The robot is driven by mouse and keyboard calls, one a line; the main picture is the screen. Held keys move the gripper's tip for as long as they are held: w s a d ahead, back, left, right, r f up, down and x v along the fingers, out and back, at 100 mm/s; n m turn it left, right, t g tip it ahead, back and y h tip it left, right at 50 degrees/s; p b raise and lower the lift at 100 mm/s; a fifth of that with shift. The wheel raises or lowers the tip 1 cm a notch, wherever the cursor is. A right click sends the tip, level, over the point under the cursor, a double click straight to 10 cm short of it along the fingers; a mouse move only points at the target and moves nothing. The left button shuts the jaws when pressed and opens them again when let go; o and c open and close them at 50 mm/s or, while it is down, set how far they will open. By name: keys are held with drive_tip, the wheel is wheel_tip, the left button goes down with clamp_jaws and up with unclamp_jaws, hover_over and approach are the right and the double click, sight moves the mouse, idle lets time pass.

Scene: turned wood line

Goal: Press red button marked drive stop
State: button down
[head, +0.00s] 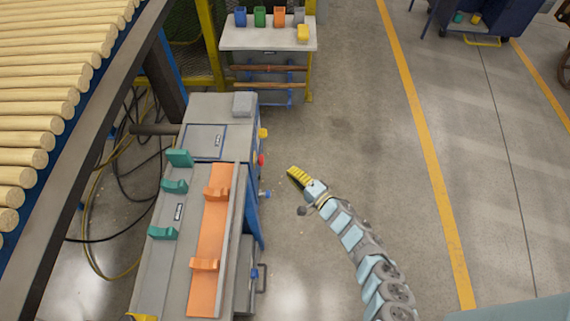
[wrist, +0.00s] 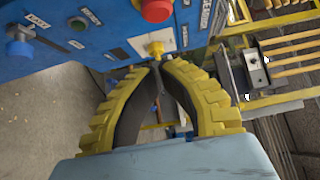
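The red button (wrist: 157,10) is a round knob at the top edge of the wrist view, on a blue panel (wrist: 105,20). In the head view the red button (head: 261,160) sticks out from the right side of the grey and blue machine. My gripper (wrist: 156,66) has yellow ribbed fingers with dark inner faces. Its fingertips come together with nothing held between them. In the wrist view the tips appear just below a yellow button (wrist: 155,49), with the red button above. In the head view my gripper (head: 291,171) is right of the panel, apart from it.
A blue knob (wrist: 20,47) and several small labels are on the panel. Green and orange cradles (head: 215,194) sit on the machine top. A bench (head: 268,36) with coloured bins stands behind. The floor right of my arm is clear, with a yellow line.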

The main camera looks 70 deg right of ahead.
drive_tip(key=p+v, duration=0.1)
drive_tip(key=v, duration=0.3)
drive_tip(key=shift+s+a, duration=0.15)
drive_tip(key=shift+s, duration=0.05)
idle(0.5)
